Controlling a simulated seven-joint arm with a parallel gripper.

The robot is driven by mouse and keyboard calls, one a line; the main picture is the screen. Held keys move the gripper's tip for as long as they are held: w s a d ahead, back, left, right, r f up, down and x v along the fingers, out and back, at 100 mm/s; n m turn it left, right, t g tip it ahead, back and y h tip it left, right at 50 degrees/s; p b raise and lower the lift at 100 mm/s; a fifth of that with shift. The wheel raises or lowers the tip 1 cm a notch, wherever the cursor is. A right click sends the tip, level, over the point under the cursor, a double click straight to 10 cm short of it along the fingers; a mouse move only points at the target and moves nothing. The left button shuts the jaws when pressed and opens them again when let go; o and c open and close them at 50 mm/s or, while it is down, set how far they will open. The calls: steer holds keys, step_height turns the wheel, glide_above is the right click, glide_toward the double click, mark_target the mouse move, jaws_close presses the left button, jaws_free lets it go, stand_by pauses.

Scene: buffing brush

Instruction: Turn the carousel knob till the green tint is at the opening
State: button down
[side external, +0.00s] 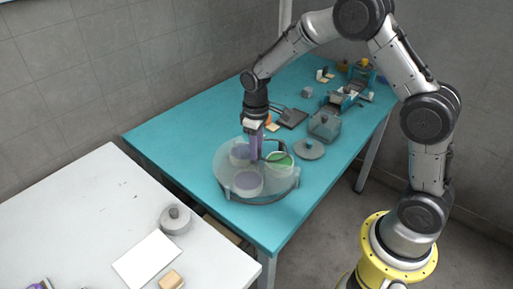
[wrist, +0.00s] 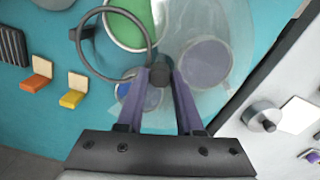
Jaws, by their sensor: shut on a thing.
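The carousel (side external: 226,168) is a round, see-through drum on the teal table, with several round tints in it. The green tint (side external: 281,160) is on its right side; in the wrist view it is a green disc (wrist: 130,28) at the top. A dark ring (wrist: 82,62), seemingly the opening's rim, overlaps the green disc only in part and is offset to its lower left. A grey-purple tint (wrist: 206,64) lies right of my fingers, and a bluish one is partly hidden behind them.
A dark plate (side external: 292,117) and small items lie behind. A white table (side external: 85,215) at the left holds a knobbed grey pot (side external: 175,220).

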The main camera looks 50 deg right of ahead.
steer(key=n, duration=0.4)
steer(key=shift+n, duration=0.3)
steer(key=shift+r+n, duration=0.1)
steer(key=shift+n, duration=1.6)
steer(key=c, duration=0.6)
jaws_free()
steer(key=shift+o, duration=0.2)
step_height(320, 180, up, 14)
steer(key=shift+s, duration=0.15)
